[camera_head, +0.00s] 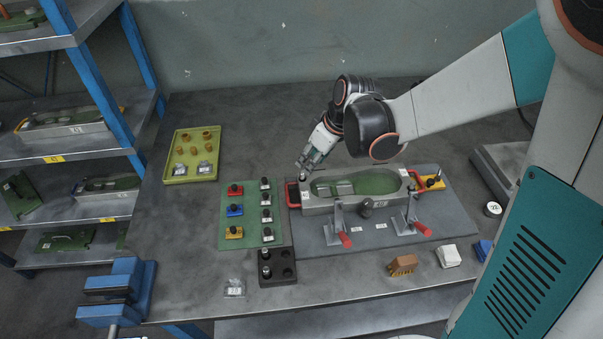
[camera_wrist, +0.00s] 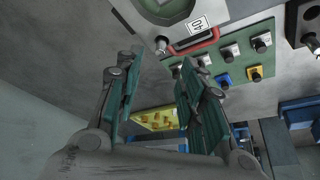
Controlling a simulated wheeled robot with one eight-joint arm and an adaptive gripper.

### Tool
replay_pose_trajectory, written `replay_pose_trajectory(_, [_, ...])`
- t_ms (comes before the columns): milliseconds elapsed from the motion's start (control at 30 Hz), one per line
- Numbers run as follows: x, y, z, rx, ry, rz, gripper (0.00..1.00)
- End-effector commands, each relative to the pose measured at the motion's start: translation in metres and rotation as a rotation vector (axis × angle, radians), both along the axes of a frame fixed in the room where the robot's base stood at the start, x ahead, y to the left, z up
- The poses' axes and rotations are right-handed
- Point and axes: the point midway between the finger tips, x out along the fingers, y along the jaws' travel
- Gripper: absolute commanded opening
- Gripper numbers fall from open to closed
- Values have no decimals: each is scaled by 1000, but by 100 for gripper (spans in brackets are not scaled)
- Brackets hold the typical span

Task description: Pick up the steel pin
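A small steel pin (camera_wrist: 161,45) stands at the corner of the green and grey sole mould (camera_head: 316,207), near its red handle; it appears just beyond my fingertips in the wrist view. In the head view the pin (camera_head: 302,177) is small, at the mould's back left corner beneath my gripper (camera_head: 304,164). In the wrist view my gripper (camera_wrist: 160,60) is open, its two green-padded fingers apart with nothing between them. I cannot tell whether a finger touches the pin.
A green mat (camera_head: 248,241) left of the mould holds red, blue and yellow blocks and several black-knobbed pieces. A black holder (camera_head: 283,279) sits below it. Two red-handled clamps (camera_head: 338,231) stand before the mould. A yellow-green tray (camera_head: 178,175) lies back left. Table behind the mat is clear.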

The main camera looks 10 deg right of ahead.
Motion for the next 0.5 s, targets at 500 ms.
replay_pose_trajectory(500, [12,12,-46,0,0,0,36])
